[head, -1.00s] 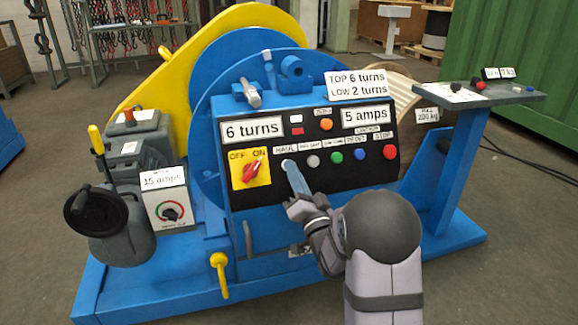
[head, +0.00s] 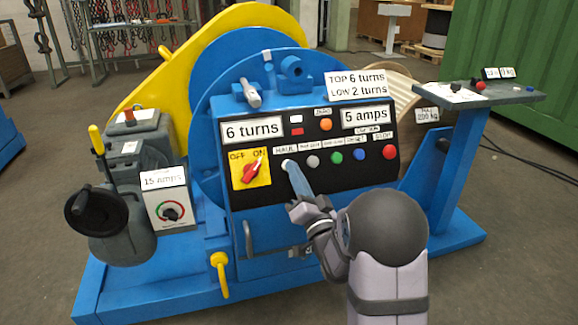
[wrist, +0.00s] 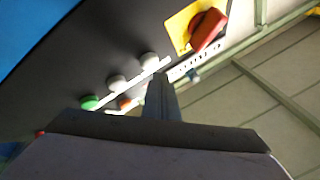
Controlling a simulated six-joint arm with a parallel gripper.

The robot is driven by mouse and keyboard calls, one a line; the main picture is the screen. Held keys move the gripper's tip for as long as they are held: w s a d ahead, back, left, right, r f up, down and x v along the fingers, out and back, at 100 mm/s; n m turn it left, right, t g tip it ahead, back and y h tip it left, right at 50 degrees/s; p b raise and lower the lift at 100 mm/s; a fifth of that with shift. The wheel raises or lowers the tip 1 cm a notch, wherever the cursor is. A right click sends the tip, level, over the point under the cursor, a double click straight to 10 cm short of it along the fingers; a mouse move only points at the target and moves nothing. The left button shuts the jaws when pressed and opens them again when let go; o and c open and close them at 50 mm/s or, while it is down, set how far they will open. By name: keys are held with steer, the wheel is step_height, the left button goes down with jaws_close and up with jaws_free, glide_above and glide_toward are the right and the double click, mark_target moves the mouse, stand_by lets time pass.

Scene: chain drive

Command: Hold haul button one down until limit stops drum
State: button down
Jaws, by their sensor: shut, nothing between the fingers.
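The black control panel (head: 228,190) has a row of buttons. The white button under the HAUL label (head: 285,151) sits at the row's left; in the wrist view the white button (wrist: 149,61) is nearest the red switch. My gripper (head: 291,168) is shut and empty, its tips at the HAUL button and partly covering it. In the wrist view the fingers (wrist: 159,85) end close beside the button; I cannot tell whether they press it. The turns display (head: 252,130) reads 6 turns. The amps display (head: 365,117) reads 5 amps. A card (head: 356,84) reads TOP 6 turns, LOW 2 turns.
Grey (head: 313,161), green (head: 336,157), blue (head: 359,154) and red STOP (head: 389,152) buttons stand to the right. The red OFF/ON switch (head: 250,172) is left of HAUL. A grey shelf (head: 480,95) juts out at the right.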

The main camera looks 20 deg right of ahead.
steer(key=shift+s+r, duration=0.1)
steer(key=shift+s+r+p, duration=0.25)
steer(key=shift+s+r, duration=0.1)
steer(key=shift+s, duration=0.35)
steer(key=shift+s+r+p, duration=0.3)
steer(key=shift+s+r, duration=0.05)
steer(key=shift+s, duration=0.4)
steer(key=shift+s+r+p, duration=0.25)
steer(key=shift+s+r, duration=0.1)
steer(key=shift+s, duration=0.35)
